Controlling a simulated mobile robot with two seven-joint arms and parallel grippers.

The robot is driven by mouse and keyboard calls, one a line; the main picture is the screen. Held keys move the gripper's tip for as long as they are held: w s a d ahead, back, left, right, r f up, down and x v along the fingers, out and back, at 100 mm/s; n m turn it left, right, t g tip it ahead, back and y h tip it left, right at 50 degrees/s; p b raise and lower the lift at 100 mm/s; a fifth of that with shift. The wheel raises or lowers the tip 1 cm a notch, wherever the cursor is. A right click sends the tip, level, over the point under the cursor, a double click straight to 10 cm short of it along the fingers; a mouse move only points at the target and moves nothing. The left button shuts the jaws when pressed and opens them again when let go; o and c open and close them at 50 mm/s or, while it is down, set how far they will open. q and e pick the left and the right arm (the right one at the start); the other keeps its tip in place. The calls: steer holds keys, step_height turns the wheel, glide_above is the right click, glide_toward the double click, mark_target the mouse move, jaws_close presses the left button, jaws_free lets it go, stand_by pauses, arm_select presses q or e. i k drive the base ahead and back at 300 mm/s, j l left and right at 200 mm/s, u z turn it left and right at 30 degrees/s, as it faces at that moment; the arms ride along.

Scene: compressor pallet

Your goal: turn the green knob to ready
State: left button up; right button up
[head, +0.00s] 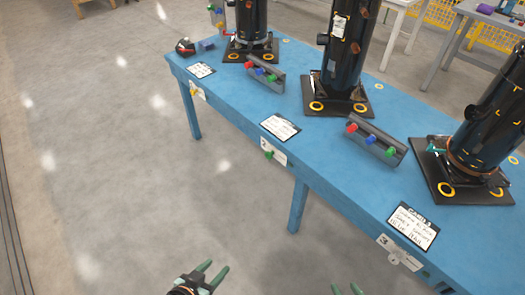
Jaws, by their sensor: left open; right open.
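My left gripper (216,268) is open and empty at the bottom of the view, over the floor and well short of the table. My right gripper (346,289) is open at the bottom edge; only its green fingertips show. Neither touches anything.
Black compressors (347,45) stand on dark base plates along the table. Written cards (281,127) lie along the front edge. The floor before the table is clear.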

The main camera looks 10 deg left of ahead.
mark_target(268, 155)
steer(key=i+j+z, duration=0.15)
steer(key=j, duration=0.35)
steer(key=i+j+z, duration=0.15)
steer(key=j, duration=0.4)
steer(key=i+j+z, duration=0.15)
steer(key=j, duration=0.4)
steer(key=i+j+z, duration=0.15)
steer(key=j, duration=0.45)
steer(key=j+z, duration=0.15)
steer(key=j, duration=0.4)
